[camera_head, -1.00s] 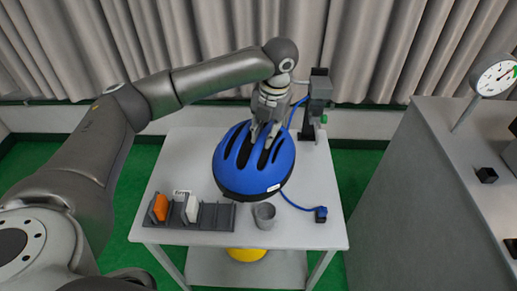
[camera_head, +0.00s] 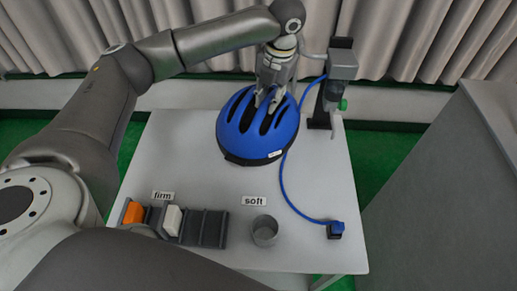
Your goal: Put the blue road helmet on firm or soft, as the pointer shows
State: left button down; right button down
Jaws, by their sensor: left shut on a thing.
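The blue road helmet (camera_head: 240,135) is toward the back of the white table (camera_head: 225,180), dome up. My left gripper (camera_head: 272,107) comes down from above and is shut on the helmet at its top vents. I cannot tell whether the helmet touches the table. The "firm" label (camera_head: 163,196) lies at the front left, behind a dark rack. The "soft" label (camera_head: 254,201) lies right of it, behind a grey cup. The pointer dial is out of view. My right gripper is not in view.
The dark rack (camera_head: 212,228) holds an orange block (camera_head: 133,212) and a white block (camera_head: 172,220). The grey cup (camera_head: 265,230) stands beside it. A blue cable (camera_head: 285,185) runs to a plug (camera_head: 336,230). A grey device (camera_head: 342,65) stands at the back right. A grey cabinet (camera_head: 440,190) is at the right.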

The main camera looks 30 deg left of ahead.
pick_arm(q)
notch_tip(320, 180, down, 10)
jog(key=p, duration=0.1)
jog(key=shift+p, duration=0.4)
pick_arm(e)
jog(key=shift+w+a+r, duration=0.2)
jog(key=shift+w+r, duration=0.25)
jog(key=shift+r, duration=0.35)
pick_arm(q)
jog(key=c, duration=1.3)
grip_release()
jog(key=shift+a+f, duration=0.1)
jog(key=shift+f, duration=0.05)
jog(key=r, duration=0.4)
jog(key=d+r+b, duration=0.1)
jog(key=r, duration=0.3)
jog(key=r+b, duration=0.1)
jog(key=r, duration=0.3)
jog(key=shift+d, duration=0.35)
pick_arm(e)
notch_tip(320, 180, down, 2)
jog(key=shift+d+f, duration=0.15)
